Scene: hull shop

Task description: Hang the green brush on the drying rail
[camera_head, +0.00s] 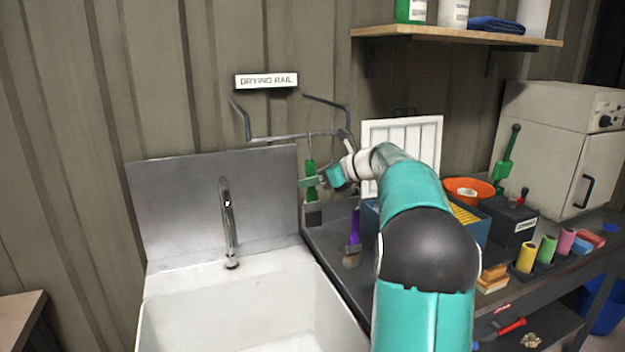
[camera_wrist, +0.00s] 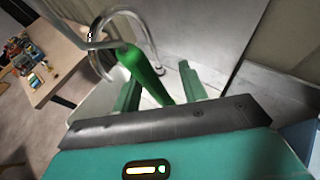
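The green brush (camera_head: 310,168) is upright under the front bar of the drying rail (camera_head: 290,136), handle up and dark bristle end down. A thin hook shows between its top and the bar; whether the bar carries its weight I cannot tell. My gripper (camera_head: 315,182) is at the handle, coming from the right. In the wrist view the green handle (camera_wrist: 143,68) passes between the two green fingers of my gripper (camera_wrist: 160,88). A gap shows between the handle and the right finger, so the fingers look open around it. The rail bar (camera_wrist: 72,41) meets the handle top there.
A white sink (camera_head: 240,310) with a tall tap (camera_head: 228,225) is below left. A purple brush (camera_head: 354,228) is on the dark bench beside it. A shelf (camera_head: 455,36) overhangs above.

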